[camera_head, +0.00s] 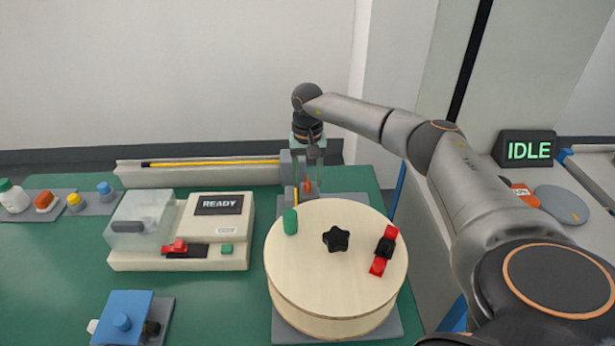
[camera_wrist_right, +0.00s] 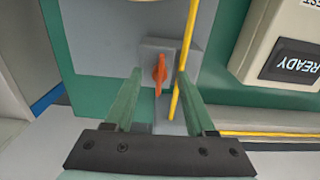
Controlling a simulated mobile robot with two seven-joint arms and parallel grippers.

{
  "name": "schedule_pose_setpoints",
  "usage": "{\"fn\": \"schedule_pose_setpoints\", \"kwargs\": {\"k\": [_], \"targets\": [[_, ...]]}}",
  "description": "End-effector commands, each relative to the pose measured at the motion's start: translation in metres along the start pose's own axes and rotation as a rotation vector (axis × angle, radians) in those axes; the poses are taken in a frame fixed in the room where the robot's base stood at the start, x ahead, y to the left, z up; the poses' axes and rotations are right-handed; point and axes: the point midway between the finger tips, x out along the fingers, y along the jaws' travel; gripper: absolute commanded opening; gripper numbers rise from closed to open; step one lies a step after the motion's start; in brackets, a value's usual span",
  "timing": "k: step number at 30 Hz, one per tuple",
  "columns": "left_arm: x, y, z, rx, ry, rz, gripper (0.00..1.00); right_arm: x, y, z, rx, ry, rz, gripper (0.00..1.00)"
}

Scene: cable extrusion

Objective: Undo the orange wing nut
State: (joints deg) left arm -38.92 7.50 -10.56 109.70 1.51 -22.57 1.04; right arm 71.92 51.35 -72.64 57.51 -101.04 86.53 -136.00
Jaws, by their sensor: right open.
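The orange wing nut (camera_wrist_right: 160,74) sits on a small grey block (camera_wrist_right: 152,48) in the wrist view, its wings lined up roughly along the picture's height. It is small and partly hidden behind my fingers in the head view (camera_head: 307,186). My right gripper (camera_wrist_right: 158,78) is open, with one green finger on each side of the nut in the picture. I cannot tell whether the fingertips reach its depth; I see no clear contact. The gripper points downward in the head view (camera_head: 308,178). My left gripper is out of view.
A yellow cable (camera_wrist_right: 187,45) passes close beside the nut, by one finger. A round wooden drum (camera_head: 300,250) with a black star knob stands in front. A beige machine (camera_head: 230,255) reading READY is at left. A grey trough (camera_head: 210,175) runs behind.

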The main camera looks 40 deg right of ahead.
Motion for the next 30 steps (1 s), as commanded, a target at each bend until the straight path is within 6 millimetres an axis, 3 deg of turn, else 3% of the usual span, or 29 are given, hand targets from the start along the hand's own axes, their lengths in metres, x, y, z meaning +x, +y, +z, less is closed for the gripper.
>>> {"fn": "schedule_pose_setpoints", "kwargs": {"k": [8, 22, 30], "targets": [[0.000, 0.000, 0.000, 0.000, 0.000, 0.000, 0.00, -0.016, 0.000, -0.001, 0.000, 0.003, -0.002, 0.55], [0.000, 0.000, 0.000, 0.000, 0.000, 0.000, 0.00, -0.110, 0.000, -0.001, 0.001, 0.002, -0.002, 0.55], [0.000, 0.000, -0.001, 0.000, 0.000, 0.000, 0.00, -0.125, 0.000, 0.000, 0.000, 0.000, 0.000, 0.55]]}}
